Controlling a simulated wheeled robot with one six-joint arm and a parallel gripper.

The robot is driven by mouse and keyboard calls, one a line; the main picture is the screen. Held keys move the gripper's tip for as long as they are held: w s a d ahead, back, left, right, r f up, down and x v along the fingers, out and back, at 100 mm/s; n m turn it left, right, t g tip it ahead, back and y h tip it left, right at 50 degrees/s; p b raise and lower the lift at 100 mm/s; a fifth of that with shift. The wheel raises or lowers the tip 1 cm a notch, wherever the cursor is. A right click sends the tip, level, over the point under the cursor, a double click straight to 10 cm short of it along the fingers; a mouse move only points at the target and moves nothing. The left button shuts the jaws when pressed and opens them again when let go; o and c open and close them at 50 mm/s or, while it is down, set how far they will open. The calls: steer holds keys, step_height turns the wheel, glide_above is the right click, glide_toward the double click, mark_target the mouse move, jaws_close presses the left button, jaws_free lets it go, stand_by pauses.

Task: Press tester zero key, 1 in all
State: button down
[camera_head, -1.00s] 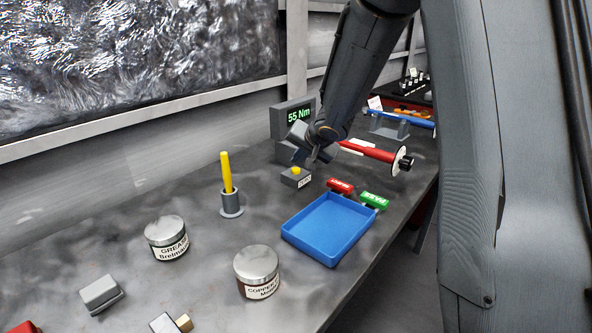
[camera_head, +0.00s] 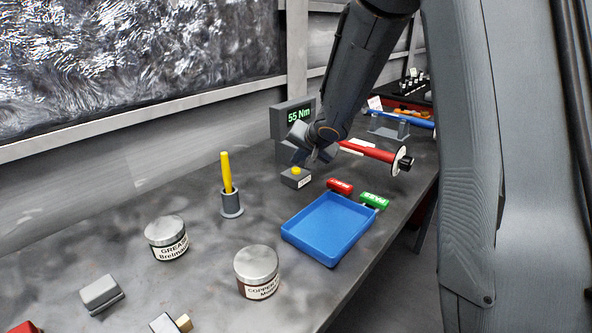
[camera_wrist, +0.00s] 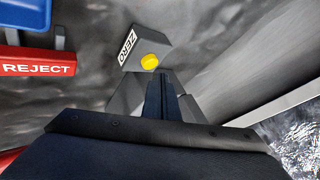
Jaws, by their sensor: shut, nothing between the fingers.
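The zero key is a yellow button (camera_head: 296,170) on a small grey box (camera_head: 294,180) with a ZERO label, standing on the bench in front of the tester. The tester (camera_head: 281,121) has a green display reading 55 Nm. My gripper (camera_head: 310,160) is shut and empty, beside the key in the head view. In the wrist view the yellow button (camera_wrist: 149,61) lies just beyond the fingertips (camera_wrist: 160,77), slightly to their left. I cannot tell whether the tips touch it.
A red rod-like tool (camera_head: 368,151) lies right of the tester. A yellow marker (camera_head: 226,172) stands in a grey holder at left.

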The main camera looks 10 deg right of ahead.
mark_target(298, 173)
steer(key=shift+f, duration=0.1)
steer(key=shift+f, duration=0.35)
steer(key=shift+f+b, duration=0.45)
steer(key=shift+f, duration=0.05)
stand_by(0.9)
steer(key=shift+r, duration=0.15)
steer(key=shift+r+p, duration=0.8)
steer(key=shift+p, duration=0.65)
steer(key=shift+r, duration=0.1)
step_height(298, 173, up, 5)
steer(key=p, duration=0.7)
